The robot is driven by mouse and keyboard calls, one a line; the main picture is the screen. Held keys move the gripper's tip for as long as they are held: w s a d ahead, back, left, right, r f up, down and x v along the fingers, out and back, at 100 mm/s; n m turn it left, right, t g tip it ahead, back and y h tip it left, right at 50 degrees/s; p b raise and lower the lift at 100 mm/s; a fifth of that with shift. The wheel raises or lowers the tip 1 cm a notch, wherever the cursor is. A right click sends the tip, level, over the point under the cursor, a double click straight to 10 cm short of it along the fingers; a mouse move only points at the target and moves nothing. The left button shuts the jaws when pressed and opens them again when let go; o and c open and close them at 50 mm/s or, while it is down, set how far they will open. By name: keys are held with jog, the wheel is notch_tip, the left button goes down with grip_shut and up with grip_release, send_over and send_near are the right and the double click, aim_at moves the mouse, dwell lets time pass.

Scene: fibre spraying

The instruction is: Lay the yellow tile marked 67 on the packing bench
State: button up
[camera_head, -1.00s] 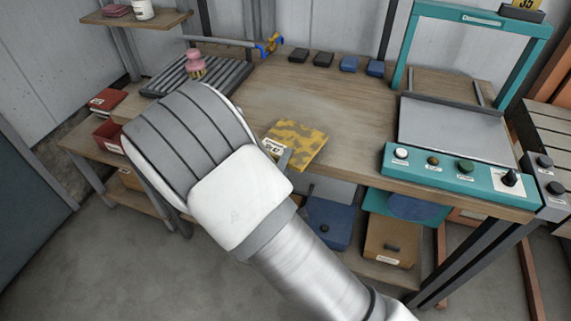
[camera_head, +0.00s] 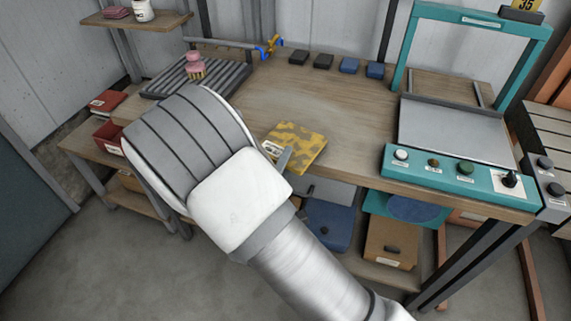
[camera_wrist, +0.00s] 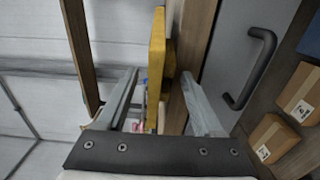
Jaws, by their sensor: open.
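The yellow tile (camera_head: 303,142) has a brown blotchy pattern and lies at the front edge of the packing bench (camera_head: 330,108). A pale label sits at its near left corner; its number is too small to read now. In the wrist view the tile (camera_wrist: 157,50) appears edge-on, beside the bench's wooden edge (camera_wrist: 199,35). My gripper (camera_wrist: 160,72) is open, with one finger on each side of the tile and gaps visible. In the head view one finger shows at the tile's near edge (camera_head: 284,160); my wrist hides the rest.
A teal-framed machine with a knob panel (camera_head: 455,170) stands at the bench's right. A slatted grey rack (camera_head: 220,78) holds a pink object at the left. Small dark and blue blocks line the back. Below are a blue bin (camera_head: 328,222) and cardboard box (camera_head: 391,240). The bench's middle is clear.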

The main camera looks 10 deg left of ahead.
jog(key=s, duration=1.2)
jog(key=shift+a, duration=0.45)
